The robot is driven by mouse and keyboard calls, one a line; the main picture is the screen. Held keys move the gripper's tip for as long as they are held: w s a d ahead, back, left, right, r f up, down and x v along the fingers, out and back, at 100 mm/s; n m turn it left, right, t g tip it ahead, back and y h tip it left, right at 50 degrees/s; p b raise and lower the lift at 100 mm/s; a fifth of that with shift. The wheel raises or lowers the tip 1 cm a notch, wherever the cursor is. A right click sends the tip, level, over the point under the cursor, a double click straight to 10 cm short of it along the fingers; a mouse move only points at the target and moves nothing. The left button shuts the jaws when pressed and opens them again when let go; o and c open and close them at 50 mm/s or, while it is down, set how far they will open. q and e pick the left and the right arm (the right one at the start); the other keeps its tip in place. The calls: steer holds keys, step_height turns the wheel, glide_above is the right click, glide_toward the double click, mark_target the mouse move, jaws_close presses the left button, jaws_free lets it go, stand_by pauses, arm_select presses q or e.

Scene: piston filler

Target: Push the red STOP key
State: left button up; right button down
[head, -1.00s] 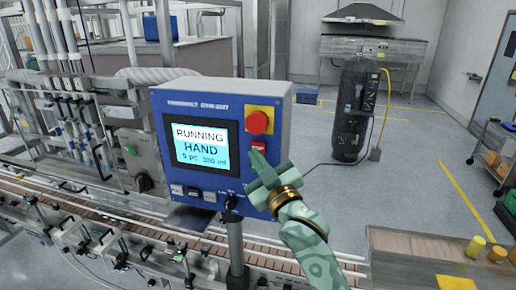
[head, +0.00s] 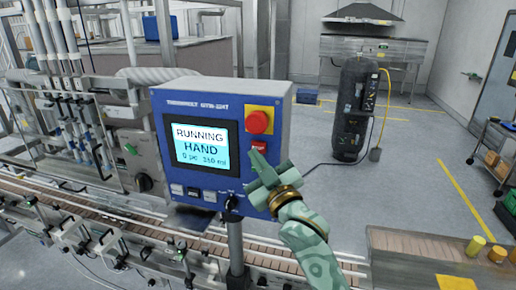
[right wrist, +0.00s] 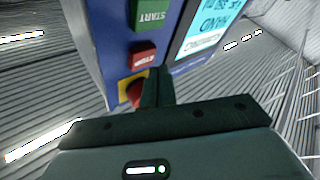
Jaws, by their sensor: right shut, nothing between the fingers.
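The red STOP key (right wrist: 143,54) is on the blue control panel, between the green START key (right wrist: 150,15) and the red emergency button on a yellow plate. In the head view the STOP key (head: 259,147) lies just under the emergency button (head: 258,121) and is partly hidden by my gripper. My right gripper (head: 255,157) is shut and empty, its fingertips at the lower edge of the key. In the right wrist view the fingertips (right wrist: 158,72) overlap one corner of the key; I cannot tell whether they touch it. My left gripper is out of view.
The panel screen (head: 199,147) reads RUNNING, HAND. A row of small switches (head: 193,192) sits below it. The panel stands on a post (head: 235,245) before a conveyor (head: 150,232).

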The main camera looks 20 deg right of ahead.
steer(key=shift+w, duration=0.1)
stand_by(0.7)
steer(key=shift+w+d+p, duration=0.25)
steer(key=shift+p, duration=0.05)
steer(key=shift+w+d, duration=0.25)
steer(key=shift+w, duration=0.1)
stand_by(0.7)
stand_by(0.4)
steer(key=shift+s+a+p, duration=0.5)
steer(key=shift+s+p, duration=0.05)
steer(key=shift+s, duration=0.15)
steer(key=s+a, duration=0.1)
steer(key=s, duration=0.1)
steer(key=s+a+p, duration=0.1)
steer(key=s, duration=0.1)
steer(key=shift+a, duration=0.4)
